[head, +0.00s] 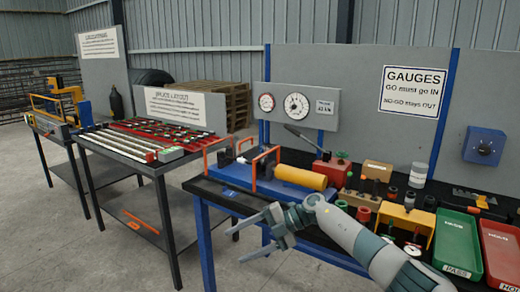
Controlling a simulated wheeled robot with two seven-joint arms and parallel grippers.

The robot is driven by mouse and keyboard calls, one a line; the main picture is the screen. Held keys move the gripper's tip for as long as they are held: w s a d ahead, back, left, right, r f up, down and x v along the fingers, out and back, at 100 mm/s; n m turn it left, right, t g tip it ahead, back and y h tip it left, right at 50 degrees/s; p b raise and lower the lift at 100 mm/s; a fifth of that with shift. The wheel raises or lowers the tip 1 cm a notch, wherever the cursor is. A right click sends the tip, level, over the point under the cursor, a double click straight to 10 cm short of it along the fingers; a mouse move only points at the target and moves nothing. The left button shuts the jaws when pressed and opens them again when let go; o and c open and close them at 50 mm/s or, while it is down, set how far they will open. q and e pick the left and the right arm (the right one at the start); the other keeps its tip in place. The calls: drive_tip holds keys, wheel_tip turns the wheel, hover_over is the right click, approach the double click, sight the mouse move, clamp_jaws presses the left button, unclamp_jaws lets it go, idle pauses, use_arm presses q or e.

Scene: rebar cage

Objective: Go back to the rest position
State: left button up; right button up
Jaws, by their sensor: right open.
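My right arm comes in from the lower right. Its gripper (240,246) hangs in front of the near workbench's left front corner, with its fingers pointing left. The two grey fingers are spread apart and nothing is between them. The gripper appears clear of the blue bench leg behind it. My left arm and gripper do not show in this view.
The near bench holds a blue fixture (240,176) with a yellow cylinder (300,177), a yellow gauge stand (405,222), a green tray (457,245) and a red tray (503,250). A table with metal bars (120,147) stands left. Open floor (120,255) lies at lower left.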

wheel_tip(320, 180, down, 13)
drive_tip(key=s+a+m+t+y, duration=0.2)
drive_tip(key=m+t+y, duration=0.2)
drive_tip(key=m+t, duration=0.5)
drive_tip(key=s+d+f+m+t+h, duration=0.4)
drive_tip(key=f+m, duration=0.3)
drive_tip(key=f, duration=0.4)
drive_tip(key=s+d+f+m+t+h, duration=0.2)
drive_tip(key=s+d+f+m+h, duration=0.25)
drive_tip(key=d+f+m, duration=0.4)
drive_tip(key=s+d+f+m+g+h, duration=0.2)
drive_tip(key=s+d+f, duration=0.1)
drive_tip(key=s+f, duration=0.55)
drive_tip(key=s+d+f+m+g+h, duration=0.1)
drive_tip(key=s+d+f+h, duration=0.25)
drive_tip(key=s+f, duration=0.45)
drive_tip(key=s+d+f+m+g, duration=0.1)
drive_tip(key=s+d+f, duration=0.1)
drive_tip(key=s, duration=0.4)
drive_tip(key=s+d+f+m+g+h, duration=0.1)
drive_tip(key=s+d+f+g, duration=0.1)
drive_tip(key=s+f, duration=0.3)
drive_tip(key=s+d+f+m+g, duration=0.1)
drive_tip(key=s+d+f, duration=0.1)
drive_tip(key=s, duration=0.7)
drive_tip(key=shift+s+d+f+g, duration=0.25)
drive_tip(key=shift+f+g, duration=0.15)
drive_tip(key=shift+f, duration=0.3)
